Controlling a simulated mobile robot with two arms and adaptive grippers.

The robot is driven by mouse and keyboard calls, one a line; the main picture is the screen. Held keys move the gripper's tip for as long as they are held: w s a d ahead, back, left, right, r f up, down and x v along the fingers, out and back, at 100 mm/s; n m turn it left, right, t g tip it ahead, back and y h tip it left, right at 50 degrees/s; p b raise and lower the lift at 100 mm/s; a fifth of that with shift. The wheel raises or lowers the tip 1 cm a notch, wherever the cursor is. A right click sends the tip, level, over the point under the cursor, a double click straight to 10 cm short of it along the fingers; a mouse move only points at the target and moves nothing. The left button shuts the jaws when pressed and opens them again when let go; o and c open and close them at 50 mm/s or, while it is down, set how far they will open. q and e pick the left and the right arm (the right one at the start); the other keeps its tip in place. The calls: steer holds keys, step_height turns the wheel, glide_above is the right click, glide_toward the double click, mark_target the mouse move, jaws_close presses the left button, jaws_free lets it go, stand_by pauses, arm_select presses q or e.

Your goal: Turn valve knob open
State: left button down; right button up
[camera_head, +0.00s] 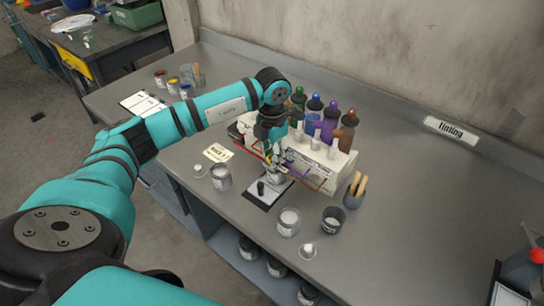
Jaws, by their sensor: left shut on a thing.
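A pale tinting dispenser (318,168) stands on the grey bench, with green, blue, purple and brown colour bottles along its top. My left arm reaches across to its front left part. My left gripper (273,157) points down there and is shut on a small part, which I take to be the valve knob; the fingers and wrist hide most of it. How far the knob is turned cannot be seen. A small can stands under the gripper on a dark-edged pad (258,197). My right gripper is out of view.
Open cans (289,222) and (334,219) stand in front of the dispenser, with a cup of wooden sticks (355,190) to the right. The bench's right side is mostly clear.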

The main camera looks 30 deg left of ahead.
arm_select(q)
steer(key=shift+n, duration=0.8)
steer(key=shift+r, duration=0.1)
steer(key=c, duration=1)
jaws_free()
step_height(320, 180, up, 12)
steer(key=shift+f, duration=0.1)
steer(key=shift+s, duration=0.1)
